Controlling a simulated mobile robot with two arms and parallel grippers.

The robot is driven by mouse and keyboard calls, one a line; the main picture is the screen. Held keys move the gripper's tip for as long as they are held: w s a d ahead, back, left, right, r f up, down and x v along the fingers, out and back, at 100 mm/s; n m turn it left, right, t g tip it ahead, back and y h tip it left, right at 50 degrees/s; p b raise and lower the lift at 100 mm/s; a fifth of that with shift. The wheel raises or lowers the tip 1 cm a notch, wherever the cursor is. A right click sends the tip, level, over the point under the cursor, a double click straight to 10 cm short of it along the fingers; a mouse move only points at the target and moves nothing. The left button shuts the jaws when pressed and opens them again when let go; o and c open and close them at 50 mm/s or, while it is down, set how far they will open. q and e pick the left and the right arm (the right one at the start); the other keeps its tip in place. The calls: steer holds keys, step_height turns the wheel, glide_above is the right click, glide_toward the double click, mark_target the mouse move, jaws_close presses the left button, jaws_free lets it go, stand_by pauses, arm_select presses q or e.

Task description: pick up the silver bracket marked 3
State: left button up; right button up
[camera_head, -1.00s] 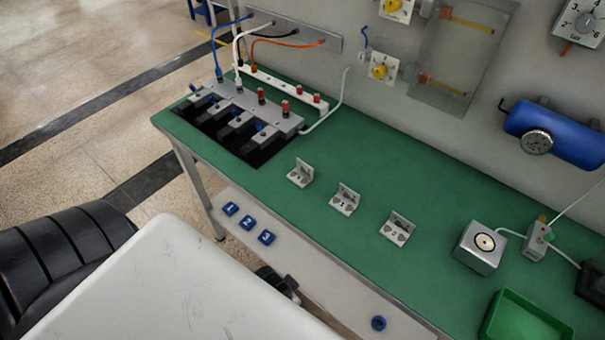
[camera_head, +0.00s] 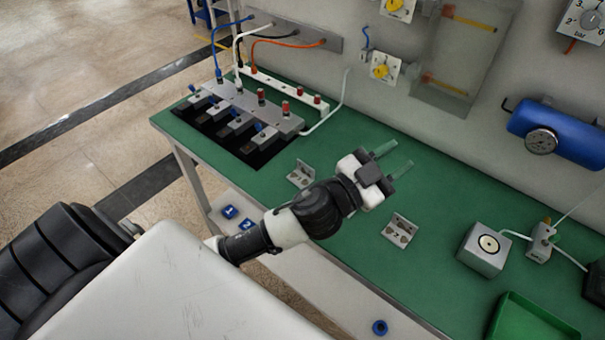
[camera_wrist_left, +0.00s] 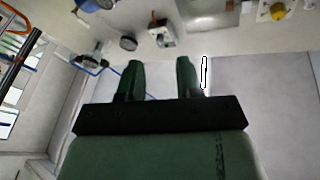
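Two silver angle brackets show on the green bench top: a left bracket (camera_head: 301,175) and a right bracket (camera_head: 400,230). Their marks are too small to read surely. The middle bracket, seen earlier between them, is hidden behind my left arm. My left gripper (camera_head: 394,160) is open and empty, above the bench and pointing toward the back wall. In the left wrist view its two fingers (camera_wrist_left: 158,78) stand apart with nothing between them, and no bracket shows there. My right gripper is not in view.
A clamp fixture (camera_head: 240,115) with cables stands at the left end of the bench. A silver box (camera_head: 483,250) and a green tray (camera_head: 530,325) are at the right. Blue number tags (camera_head: 229,211) lie on the lower shelf. A blue cylinder (camera_head: 548,130) is on the wall.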

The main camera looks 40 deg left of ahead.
arm_select(q)
steer(key=d+r+m+g+h, duration=0.1)
steer(key=d+m+g+h, duration=0.4)
steer(key=m+g+h, duration=0.4)
steer(key=m+g+y, duration=0.2)
steer(key=g+y, duration=0.8)
steer(key=y, duration=0.8)
glide_above(305, 165)
steer(key=w, duration=0.1)
step_height(305, 165, down, 13)
steer(key=shift+a+f+p, duration=0.15)
steer(key=shift+f+p, duration=0.05)
steer(key=shift+p, duration=0.25)
steer(key=shift+f, duration=0.6)
steer(key=f, duration=0.1)
steer(key=f+p, duration=0.1)
steer(key=f, duration=0.1)
steer(key=f+p, duration=0.1)
steer(key=shift+s+f, duration=0.15)
steer(key=shift+s, duration=0.25)
steer(key=shift+f, duration=0.45)
jaws_close()
